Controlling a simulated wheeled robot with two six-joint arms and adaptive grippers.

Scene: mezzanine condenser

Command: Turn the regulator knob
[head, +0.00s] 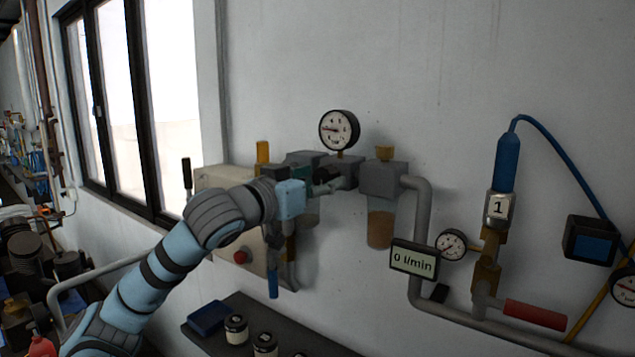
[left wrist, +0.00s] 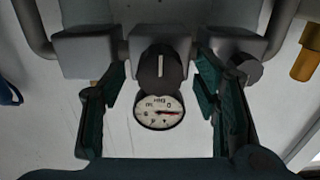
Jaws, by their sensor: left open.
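The regulator knob (left wrist: 160,68) is black with a pale pointer line and shows in the left wrist view, in front of a grey block. In the head view my left arm hides it. My left gripper (head: 326,180) is at the regulator, below the round pressure gauge (head: 339,130). In the left wrist view the open left gripper (left wrist: 161,80) has one dark green finger on each side of the knob, with gaps to it. The gauge face (left wrist: 158,110) appears upside down there, with a red needle. My right gripper is not in view.
A bowl unit (head: 381,204) and a grey pipe (head: 421,230) stand right of the regulator. A "0 l/min" display (head: 413,259) hangs below. A beige box (head: 222,180) is behind my arm. A dark shelf (head: 290,325) with jars is below.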

